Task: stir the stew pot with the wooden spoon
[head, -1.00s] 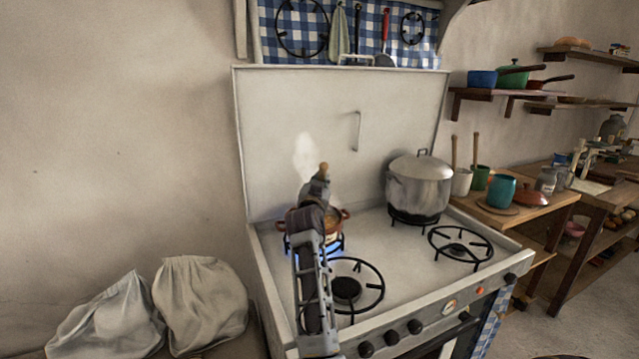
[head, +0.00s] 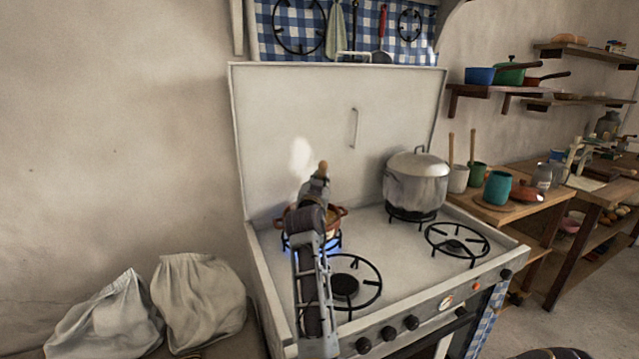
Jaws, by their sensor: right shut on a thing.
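The stew pot (head: 337,215) is a small reddish-brown pot with side handles. It sits on the back-left burner over a blue flame, with steam rising above it. My right gripper (head: 319,184) is over the pot, shut on the wooden spoon (head: 323,167). Only the top end of the spoon's handle shows above the gripper. The spoon's lower part and much of the pot are hidden behind my gripper and arm, so I cannot see how deep the spoon reaches. My left gripper is not in view.
A large lidded metal pot (head: 415,184) stands on the back-right burner. The front-left burner (head: 345,285) and front-right burner (head: 457,245) are empty. The raised stove lid (head: 290,130) stands behind. Cloth sacks (head: 198,300) lie at left; a side table with cups (head: 499,188) is at right.

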